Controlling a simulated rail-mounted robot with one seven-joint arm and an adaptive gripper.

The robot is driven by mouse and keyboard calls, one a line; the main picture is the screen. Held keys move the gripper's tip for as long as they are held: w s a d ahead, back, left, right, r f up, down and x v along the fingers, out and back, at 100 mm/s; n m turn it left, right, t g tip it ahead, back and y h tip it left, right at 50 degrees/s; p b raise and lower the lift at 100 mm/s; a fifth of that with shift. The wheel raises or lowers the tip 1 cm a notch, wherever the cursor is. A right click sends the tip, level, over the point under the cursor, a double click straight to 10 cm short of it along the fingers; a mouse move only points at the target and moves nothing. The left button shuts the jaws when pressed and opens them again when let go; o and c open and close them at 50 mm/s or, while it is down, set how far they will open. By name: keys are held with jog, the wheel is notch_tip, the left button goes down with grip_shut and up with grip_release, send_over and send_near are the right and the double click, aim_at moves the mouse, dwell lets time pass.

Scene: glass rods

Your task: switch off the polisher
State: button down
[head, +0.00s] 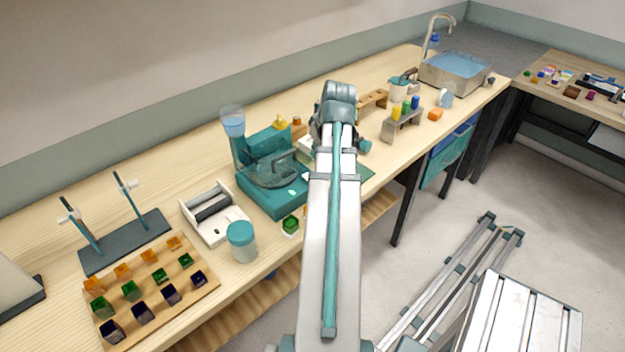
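The polisher appears to be the teal machine (272,200) on the bench, left of my arm. It has a round covered bowl (270,172) with a curved arm over it, and a clear funnel-like vessel (233,124) of blue liquid at its back left. A small pale mark shows on its front right, too small to tell if it is a switch. Whether the machine runs cannot be seen. My arm reaches up past the machine's right side and bends at the top. My gripper is hidden behind the arm, so its fingers and distance to the polisher do not show.
A green block (290,225) and a teal-lidded jar (242,241) stand near the bench's front edge. A white roller device (214,214) and a wooden tray of coloured cubes (205,290) are left. A grey rack (402,124) and a sink (455,72) are right.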

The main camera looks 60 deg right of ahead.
aim_at(307, 174)
jog(key=shift+s+a+r, duration=0.2)
jog(key=shift+a+r, duration=0.05)
jog(key=shift+r, duration=0.05)
jog(key=shift+p+x, duration=1.25)
jog(key=shift+x, duration=3.75)
jog(key=shift+a, duration=0.1)
